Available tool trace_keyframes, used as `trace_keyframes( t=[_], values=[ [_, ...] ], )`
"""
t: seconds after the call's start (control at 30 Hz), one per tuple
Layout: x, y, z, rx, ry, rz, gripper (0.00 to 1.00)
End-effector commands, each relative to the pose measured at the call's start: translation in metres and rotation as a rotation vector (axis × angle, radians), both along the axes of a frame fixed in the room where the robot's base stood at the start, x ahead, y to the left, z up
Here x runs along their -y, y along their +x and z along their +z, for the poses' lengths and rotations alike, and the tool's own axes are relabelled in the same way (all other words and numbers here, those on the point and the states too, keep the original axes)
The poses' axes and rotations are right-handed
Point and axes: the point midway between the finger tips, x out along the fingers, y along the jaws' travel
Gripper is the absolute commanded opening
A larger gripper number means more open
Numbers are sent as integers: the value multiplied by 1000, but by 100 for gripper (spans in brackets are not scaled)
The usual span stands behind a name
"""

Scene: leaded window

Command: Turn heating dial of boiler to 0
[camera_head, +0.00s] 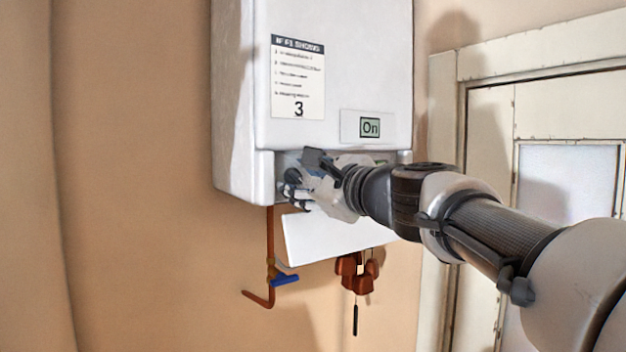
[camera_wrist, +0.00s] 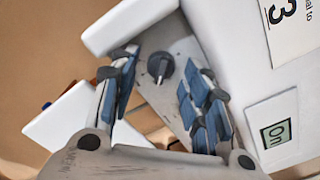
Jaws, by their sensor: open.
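The white boiler (camera_head: 360,70) hangs on the wall, with its lower flap (camera_head: 320,240) hanging open. In the wrist view, a dark round dial (camera_wrist: 160,66) with a raised grip sits on the grey control panel (camera_wrist: 182,50). My gripper (camera_head: 298,188) is at the left part of this panel. In the wrist view my gripper (camera_wrist: 160,62) is open, with blue-padded fingers on either side of the dial in the picture. I see no contact with the dial. Its scale marks cannot be read. In the head view my gripper and arm hide much of the panel.
A small display (camera_head: 370,127) on the boiler reads "On". A notice (camera_head: 298,78) is above it, to the left. Below are a copper pipe (camera_head: 270,235) with a blue valve handle (camera_head: 286,280) and reddish-brown fittings (camera_head: 356,274). A pale door frame (camera_head: 540,45) stands at right.

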Motion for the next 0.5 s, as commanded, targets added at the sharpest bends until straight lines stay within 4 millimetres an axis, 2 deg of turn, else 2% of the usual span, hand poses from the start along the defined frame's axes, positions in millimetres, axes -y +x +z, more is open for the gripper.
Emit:
trace_keyframes(
  t=[0.07,0.5],
  values=[
    [0,0,0,0,0,0,41],
    [0,0,0,0,0,0,12]
  ],
)
